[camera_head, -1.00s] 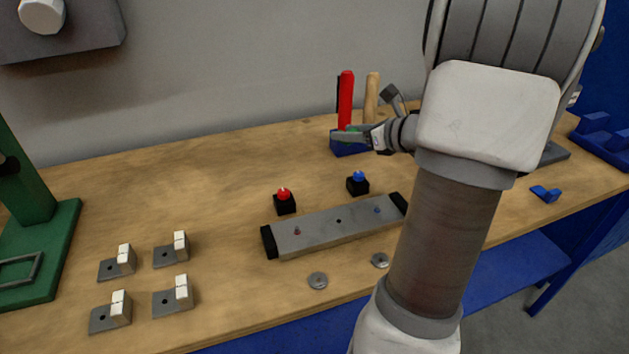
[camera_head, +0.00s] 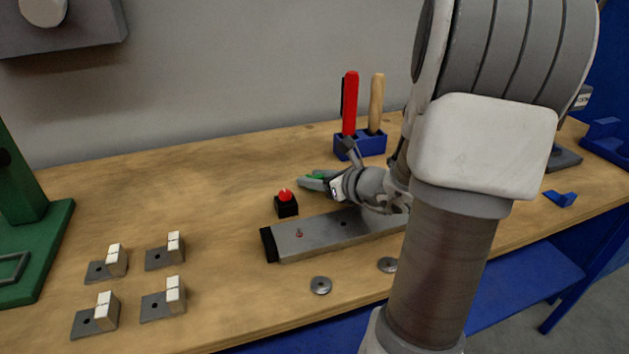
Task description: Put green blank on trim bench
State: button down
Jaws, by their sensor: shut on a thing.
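My gripper (camera_head: 316,180) is shut on a small green piece, the green blank (camera_head: 317,176), of which only a sliver shows between the fingers. It is over the wooden worktop, behind and to the right of a red-topped black block (camera_head: 286,203). A long grey bar with black ends (camera_head: 300,238) lies in front of it, its right part hidden by my arm. No label shows which surface is the trim bench; the bar and the wooden bench (camera_head: 200,205) are both in view. Whether the green blank touches anything is unclear.
A blue holder (camera_head: 362,145) with red and wooden handles stands behind my gripper. Several grey plates with white blocks (camera_head: 167,299) sit front left, by a green stand (camera_head: 40,235). Two grey discs, one a washer (camera_head: 321,285), lie in front of the bar.

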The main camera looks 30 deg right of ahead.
jog(key=shift+c, duration=2.1)
grip_release()
jog(key=shift+f, duration=0.1)
jog(key=shift+r, duration=0.3)
jog(key=p+v, duration=0.3)
jog(key=v, duration=0.9)
jog(key=shift+f, duration=0.15)
